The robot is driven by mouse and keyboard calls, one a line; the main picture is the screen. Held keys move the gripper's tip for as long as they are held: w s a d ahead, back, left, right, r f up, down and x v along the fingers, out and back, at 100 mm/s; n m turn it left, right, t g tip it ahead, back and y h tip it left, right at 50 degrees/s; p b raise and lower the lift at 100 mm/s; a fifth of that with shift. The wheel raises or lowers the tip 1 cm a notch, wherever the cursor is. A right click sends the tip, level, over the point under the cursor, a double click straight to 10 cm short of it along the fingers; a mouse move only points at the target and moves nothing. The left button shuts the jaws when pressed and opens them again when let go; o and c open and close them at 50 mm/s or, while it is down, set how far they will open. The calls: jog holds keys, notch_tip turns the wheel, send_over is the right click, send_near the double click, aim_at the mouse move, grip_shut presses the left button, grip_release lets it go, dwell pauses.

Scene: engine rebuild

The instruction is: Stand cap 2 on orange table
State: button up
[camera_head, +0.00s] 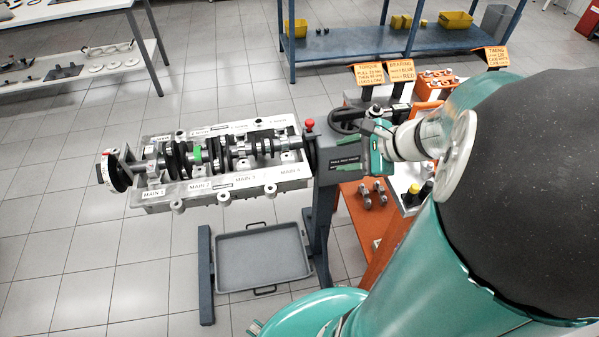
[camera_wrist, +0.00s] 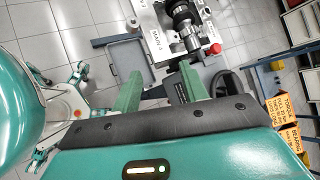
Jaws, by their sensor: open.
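The orange table (camera_head: 366,224) stands right of the engine stand, partly hidden behind my arm. Two small grey metal pieces (camera_head: 372,194) stand on it; I cannot read any number on them. The engine block (camera_head: 217,188) lies on its stand with the crankshaft (camera_head: 235,148) along it and labels for its main positions. I cannot tell which piece is cap 2. My gripper (camera_head: 378,150) is beside the block's right end. In the wrist view my gripper (camera_wrist: 161,85) is open, with nothing between its two green fingers.
A grey drip tray (camera_head: 260,258) lies under the block. A red knob (camera_head: 309,124) tops the stand's right end. Orange sign cards (camera_head: 368,74) stand behind the orange table. A blue bench (camera_head: 350,42) and a white shelf (camera_head: 80,57) are at the back. The floor at left is clear.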

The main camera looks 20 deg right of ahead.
jog(key=s+a+r+n+g+h, duration=0.1)
jog(key=s+a+r+n+h, duration=0.1)
jog(key=a+n, duration=0.5)
jog(key=s+a+r+n+g+h, duration=0.1)
jog(key=s+a+r+n+h, duration=0.2)
jog(key=n, duration=1)
jog(key=shift+s+a+r+n+g, duration=0.35)
jog(key=shift+s+a+r, duration=0.95)
jog(key=shift+a+r, duration=1.15)
jog(key=shift+a+f, duration=0.3)
jog(key=shift+f, duration=0.05)
